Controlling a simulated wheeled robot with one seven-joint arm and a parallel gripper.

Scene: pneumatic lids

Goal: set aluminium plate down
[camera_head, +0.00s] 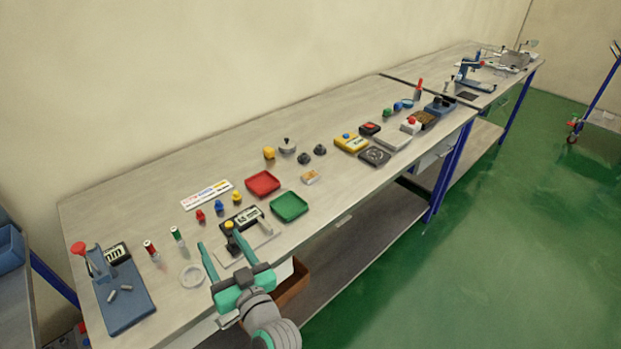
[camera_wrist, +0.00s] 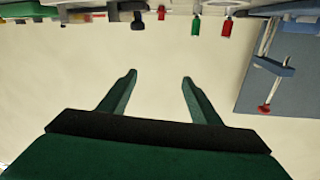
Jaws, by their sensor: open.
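My gripper (camera_head: 219,240) is at the front edge of the near bench, with its two green fingers spread apart. In the wrist view, my gripper (camera_wrist: 160,77) is open with nothing between the fingers. A flat pale grey plate (camera_head: 228,260), possibly the aluminium plate, lies on the bench right by the fingers, partly hidden by them. A black device with a yellow knob (camera_head: 229,225) stands just behind it. Another flat grey plate (camera_head: 392,140) lies further right on the bench. I cannot tell for certain which is aluminium.
A white ring (camera_head: 192,275) and red and green cylinders (camera_head: 150,248) stand left of my gripper. A blue press base (camera_head: 125,298) is at far left. Red (camera_head: 262,184) and green (camera_head: 289,206) trays lie to the right. Bare bench lies along the back wall.

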